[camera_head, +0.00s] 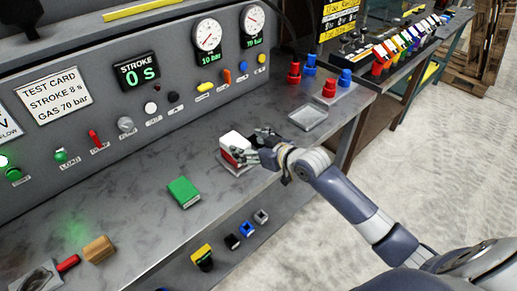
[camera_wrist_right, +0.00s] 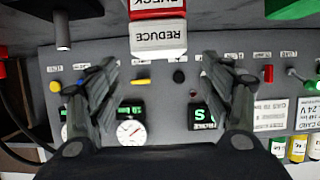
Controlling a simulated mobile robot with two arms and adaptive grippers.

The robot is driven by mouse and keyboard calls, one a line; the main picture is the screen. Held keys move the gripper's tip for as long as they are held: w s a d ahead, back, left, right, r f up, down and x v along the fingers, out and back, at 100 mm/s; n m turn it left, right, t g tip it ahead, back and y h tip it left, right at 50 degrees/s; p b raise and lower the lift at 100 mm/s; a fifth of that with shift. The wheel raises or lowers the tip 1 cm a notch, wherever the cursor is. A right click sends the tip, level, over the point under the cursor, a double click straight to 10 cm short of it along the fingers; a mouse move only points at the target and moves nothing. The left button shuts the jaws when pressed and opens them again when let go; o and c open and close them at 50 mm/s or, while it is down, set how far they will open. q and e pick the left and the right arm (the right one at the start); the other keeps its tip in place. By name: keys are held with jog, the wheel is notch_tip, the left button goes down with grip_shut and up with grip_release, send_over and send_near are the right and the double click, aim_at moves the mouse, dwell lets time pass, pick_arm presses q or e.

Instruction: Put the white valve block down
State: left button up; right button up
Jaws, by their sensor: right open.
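The white valve block (camera_head: 233,141) sits upright on top of a red block (camera_head: 229,156), over a small grey plate (camera_head: 236,169) on the bench. In the right wrist view, which is upside down, the white block (camera_wrist_right: 158,39) is marked REDUCE and the red block (camera_wrist_right: 157,10) is marked CHECK. My right gripper (camera_head: 252,147) is open, right beside the white block. In the right wrist view its fingers are spread wider than the block, with visible gaps on both sides. My left gripper is not in view.
A green block (camera_head: 184,192) lies on the bench to the left. A wooden block (camera_head: 98,249) lies nearer the front left. An empty grey tray (camera_head: 308,117) and several red and blue parts stand to the right. The control panel (camera_head: 110,125) rises behind the bench.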

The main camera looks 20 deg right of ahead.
jog(key=v, duration=0.4)
jog(key=shift+s+r, duration=0.15)
jog(key=shift+s, duration=0.05)
